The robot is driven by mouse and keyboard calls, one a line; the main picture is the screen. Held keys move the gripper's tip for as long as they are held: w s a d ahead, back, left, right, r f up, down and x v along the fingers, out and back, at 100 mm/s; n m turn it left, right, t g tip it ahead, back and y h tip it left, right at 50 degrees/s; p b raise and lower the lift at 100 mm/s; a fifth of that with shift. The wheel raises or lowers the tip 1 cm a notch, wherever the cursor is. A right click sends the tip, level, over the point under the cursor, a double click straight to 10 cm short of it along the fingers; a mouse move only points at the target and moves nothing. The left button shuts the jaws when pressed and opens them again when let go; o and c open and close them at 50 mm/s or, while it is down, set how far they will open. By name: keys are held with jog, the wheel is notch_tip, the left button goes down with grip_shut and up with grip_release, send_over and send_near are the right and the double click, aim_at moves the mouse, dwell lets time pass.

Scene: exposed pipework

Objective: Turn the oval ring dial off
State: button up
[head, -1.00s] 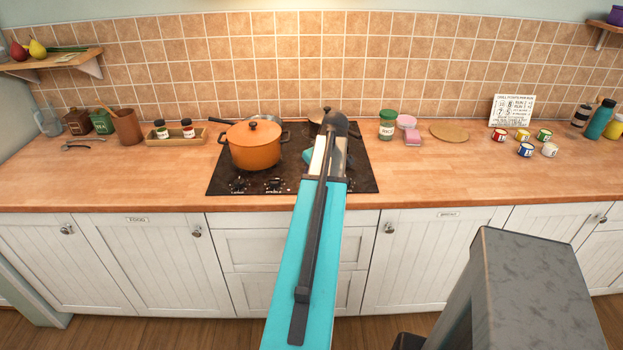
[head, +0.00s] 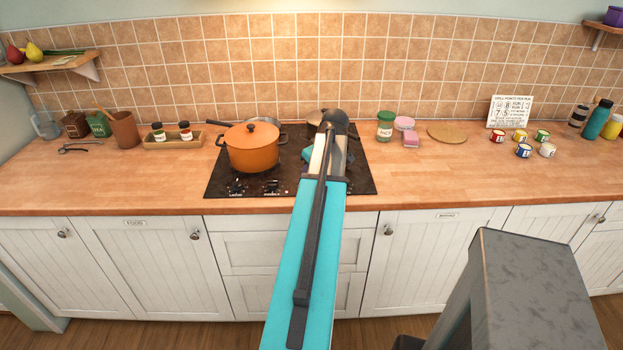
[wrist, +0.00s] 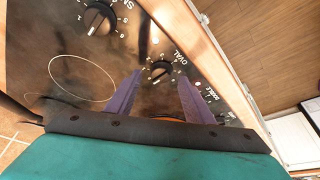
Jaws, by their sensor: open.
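The dial lettered OVAL (wrist: 160,70) is a small dark round knob on the black cooktop panel, with tick marks around it. Its setting is too small to read. In the wrist view my gripper (wrist: 160,78) is open, with its two purple fingers pointing at the panel, one on each side of this dial. I cannot tell whether they touch it. A larger dark dial (wrist: 98,18) with numbers and a pale pointer is at the upper left. In the head view my arm hides the gripper's fingers and part of the cooktop (head: 215,185).
An orange pot (head: 252,150) stands on the cooktop's left side. A pan (head: 316,116) is partly hidden behind my arm. Other dials (head: 237,188) line the cooktop's front edge. A green-lidded jar (head: 385,127) stands right of it. The front of the wooden counter (head: 450,182) is clear.

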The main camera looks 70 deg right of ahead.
jog(key=b+v, duration=0.2)
jog(key=v, duration=1)
jog(key=shift+s+r, duration=0.1)
dwell(0.4)
